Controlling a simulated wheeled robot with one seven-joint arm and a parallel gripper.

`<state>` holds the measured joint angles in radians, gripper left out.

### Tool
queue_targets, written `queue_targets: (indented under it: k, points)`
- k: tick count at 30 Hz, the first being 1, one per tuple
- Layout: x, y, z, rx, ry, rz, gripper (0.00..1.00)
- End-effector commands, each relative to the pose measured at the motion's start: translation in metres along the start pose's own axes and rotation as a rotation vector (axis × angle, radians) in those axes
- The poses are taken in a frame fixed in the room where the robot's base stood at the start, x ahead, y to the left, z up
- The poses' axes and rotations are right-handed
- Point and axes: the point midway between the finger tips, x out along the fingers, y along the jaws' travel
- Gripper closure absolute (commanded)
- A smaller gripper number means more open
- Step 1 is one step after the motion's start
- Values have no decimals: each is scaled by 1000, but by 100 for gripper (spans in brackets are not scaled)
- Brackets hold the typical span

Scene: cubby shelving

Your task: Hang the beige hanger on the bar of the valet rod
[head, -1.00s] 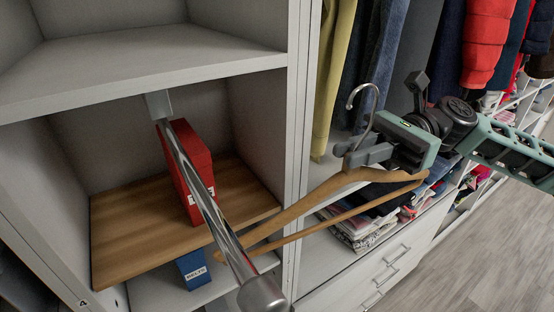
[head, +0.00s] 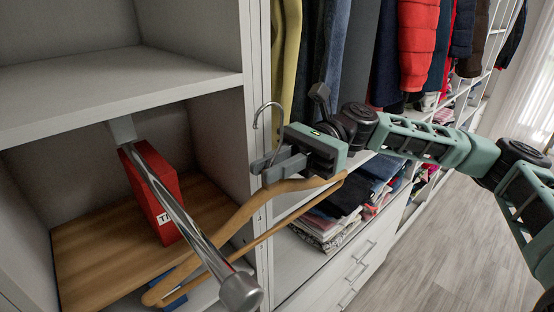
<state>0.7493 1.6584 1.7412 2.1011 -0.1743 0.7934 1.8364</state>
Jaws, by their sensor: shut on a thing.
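The beige hanger (head: 232,222) is in my gripper (head: 270,165), which is shut on it just below the metal hook. The hook (head: 256,118) points up, above the jaws, and is empty. The hanger's body slants down to the left, and its lower left end passes behind the rod in this view. The valet rod (head: 187,222) is a chrome bar with a round end cap (head: 240,291). It sticks out toward the camera from a bracket (head: 122,131) under the shelf. The hook is to the right of the rod and apart from it.
A red box (head: 152,192) stands on the wooden shelf board (head: 92,243) behind the rod. A blue box (head: 172,299) is mostly hidden below. A white upright panel (head: 257,60) stands behind the hook. Hanging clothes (head: 415,45) and folded clothes (head: 335,213) fill the bay to the right.

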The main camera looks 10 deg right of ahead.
Motion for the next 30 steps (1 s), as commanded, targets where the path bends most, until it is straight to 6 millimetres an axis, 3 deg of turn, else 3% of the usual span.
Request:
queue_targets:
  k: [30]
  points:
    - [78,0,1,0,1,1,100]
